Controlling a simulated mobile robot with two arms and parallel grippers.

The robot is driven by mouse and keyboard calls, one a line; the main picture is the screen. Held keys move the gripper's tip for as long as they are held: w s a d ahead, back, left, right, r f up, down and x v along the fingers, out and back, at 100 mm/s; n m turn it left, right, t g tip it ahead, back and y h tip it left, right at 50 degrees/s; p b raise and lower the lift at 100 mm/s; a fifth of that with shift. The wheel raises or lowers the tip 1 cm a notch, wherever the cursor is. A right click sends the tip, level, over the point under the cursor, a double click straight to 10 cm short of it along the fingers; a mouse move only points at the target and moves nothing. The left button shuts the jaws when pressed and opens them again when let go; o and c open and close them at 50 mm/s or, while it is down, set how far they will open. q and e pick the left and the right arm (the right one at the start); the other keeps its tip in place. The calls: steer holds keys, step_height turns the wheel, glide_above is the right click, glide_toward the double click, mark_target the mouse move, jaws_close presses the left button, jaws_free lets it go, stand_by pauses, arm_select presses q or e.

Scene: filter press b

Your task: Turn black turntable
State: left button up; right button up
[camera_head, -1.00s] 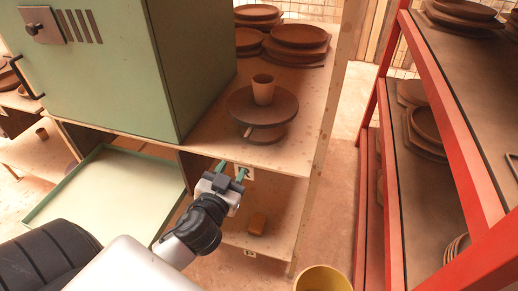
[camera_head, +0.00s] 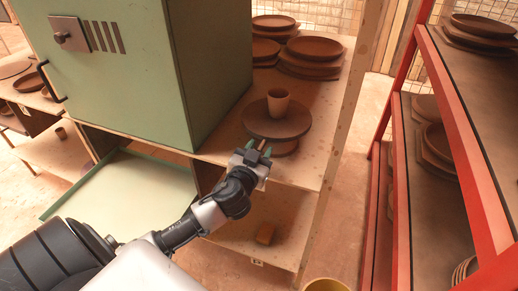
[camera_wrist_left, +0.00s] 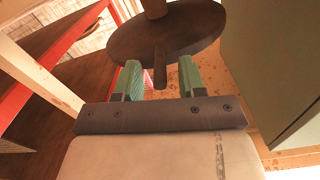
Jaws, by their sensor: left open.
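The dark turntable (camera_head: 277,121) stands on the wooden bench top, a round disc on a short base. My left gripper (camera_head: 260,150) is at the bench's front edge, just in front of the turntable. In the left wrist view its green fingers (camera_wrist_left: 160,80) are apart. The turntable's disc (camera_wrist_left: 170,32) lies just beyond them, and a narrow dark piece (camera_wrist_left: 160,65) under the disc shows between the fingers. I cannot tell whether they touch it. My right gripper is not in view.
A green kiln-like cabinet (camera_head: 115,75) stands close on the left. Stacked brown plates (camera_head: 312,57) lie behind the turntable. A red shelf rack (camera_head: 455,140) with plates is on the right.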

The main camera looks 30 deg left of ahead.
arm_select(q)
jaws_close()
steer(key=shift+d, duration=0.1)
stand_by(0.4)
